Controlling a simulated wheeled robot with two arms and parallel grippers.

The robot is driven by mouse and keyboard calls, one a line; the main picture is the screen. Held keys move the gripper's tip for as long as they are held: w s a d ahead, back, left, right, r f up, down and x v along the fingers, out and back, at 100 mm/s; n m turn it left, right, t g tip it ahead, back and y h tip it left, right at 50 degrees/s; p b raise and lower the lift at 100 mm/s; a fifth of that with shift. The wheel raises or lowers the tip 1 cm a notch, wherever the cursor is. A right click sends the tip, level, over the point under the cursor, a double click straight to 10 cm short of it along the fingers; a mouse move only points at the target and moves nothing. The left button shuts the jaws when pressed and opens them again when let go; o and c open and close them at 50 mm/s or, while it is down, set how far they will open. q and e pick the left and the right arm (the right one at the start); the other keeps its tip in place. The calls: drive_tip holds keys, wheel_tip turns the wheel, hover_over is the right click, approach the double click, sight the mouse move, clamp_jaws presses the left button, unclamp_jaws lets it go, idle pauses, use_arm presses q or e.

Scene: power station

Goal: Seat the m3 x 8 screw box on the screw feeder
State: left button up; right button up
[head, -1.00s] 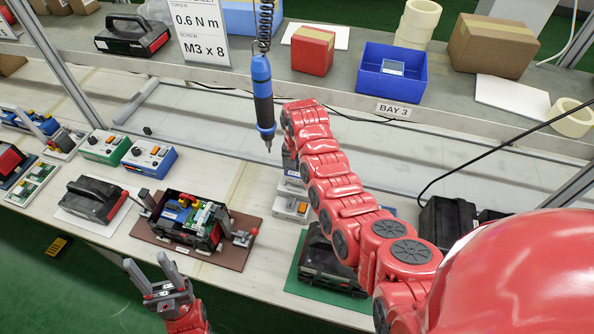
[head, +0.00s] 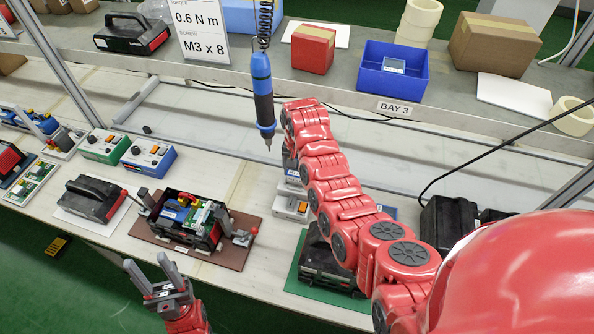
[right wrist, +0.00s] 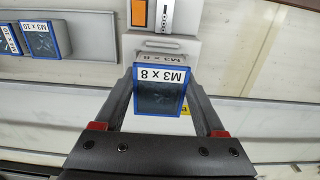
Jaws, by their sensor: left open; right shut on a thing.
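The M3 x 8 screw box (right wrist: 160,98), blue-rimmed with a white label and dark contents, is between the fingers of my right gripper (right wrist: 160,92) in the right wrist view. That gripper is shut on it. Just beyond the box stands the pale grey screw feeder (right wrist: 187,48), with its own M3 x 8 label and an orange panel. The box lies close to the feeder's front; I cannot tell whether they touch. My left gripper (head: 156,275) is open and empty, in front of the bench edge.
An M3 x 10 box (right wrist: 42,39) and another box stand left of the feeder. In the head view an electric screwdriver (head: 262,95) hangs near my right arm. An open device (head: 190,217) sits in a brown fixture. A blue bin (head: 393,70) stands on the shelf.

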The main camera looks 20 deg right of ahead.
drive_tip(key=shift+b, duration=0.35)
idle(0.5)
drive_tip(key=shift+f, duration=0.2)
drive_tip(key=shift+f+b, duration=0.25)
drive_tip(key=shift+b, duration=0.15)
drive_tip(key=shift+f+b, duration=0.4)
drive_tip(key=shift+f, duration=0.25)
idle(0.6)
drive_tip(key=o, duration=1.4)
drive_tip(key=shift+r, duration=0.15)
